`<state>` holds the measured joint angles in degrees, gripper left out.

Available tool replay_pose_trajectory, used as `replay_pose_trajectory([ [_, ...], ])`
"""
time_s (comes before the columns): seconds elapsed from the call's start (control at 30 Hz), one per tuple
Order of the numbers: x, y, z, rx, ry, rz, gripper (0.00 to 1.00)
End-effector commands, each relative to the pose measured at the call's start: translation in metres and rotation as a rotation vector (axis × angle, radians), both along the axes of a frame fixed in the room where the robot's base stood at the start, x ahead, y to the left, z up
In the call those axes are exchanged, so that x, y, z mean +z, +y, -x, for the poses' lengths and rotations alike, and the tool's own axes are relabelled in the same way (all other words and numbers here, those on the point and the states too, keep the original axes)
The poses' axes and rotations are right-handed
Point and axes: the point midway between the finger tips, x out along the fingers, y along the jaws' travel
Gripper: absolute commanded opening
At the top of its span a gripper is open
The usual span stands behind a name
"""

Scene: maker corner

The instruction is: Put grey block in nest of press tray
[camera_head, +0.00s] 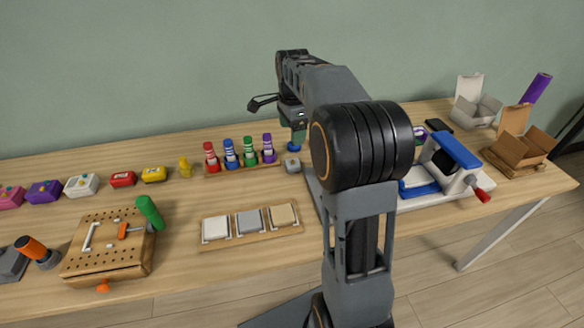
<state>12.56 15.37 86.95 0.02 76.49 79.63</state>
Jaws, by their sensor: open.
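A small grey block (292,165) lies on the table near the middle, just right of the rack of coloured bottles. My gripper (296,130) hangs above and behind it in the picture, apart from it. It is open, and its fingers are small and partly hidden by my arm. A press (455,155) with a blue top bar and a red-tipped handle stands to the right. A white and blue tray (418,188) sits at its front left. My arm covers the area left of the press, and I cannot make out the nest clearly.
A wooden holder (204,244) with white, grey and tan pads lies in front. The bottle rack (240,166) stands left of the block. A pegboard box (105,262) is at left. Open cartons (518,153) stand at far right. A blue round thing (294,147) is behind the block.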

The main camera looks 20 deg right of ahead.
Motion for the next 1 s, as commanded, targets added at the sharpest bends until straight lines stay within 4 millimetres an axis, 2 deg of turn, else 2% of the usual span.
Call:
replay_pose_trajectory([
  [0.03, -0.004, -0.005, -0.007, -0.057, 0.009, -0.002, 0.79],
  [0.2, -0.024, -0.012, -0.017, -0.157, 0.023, -0.006, 0.79],
  [0.5, -0.075, -0.01, -0.017, -0.164, 0.024, -0.006, 0.79],
  [0.83, -0.096, -0.01, -0.017, -0.162, 0.021, -0.006, 0.79],
  [1.0, -0.12, -0.008, -0.016, -0.162, 0.023, -0.006, 0.79],
])
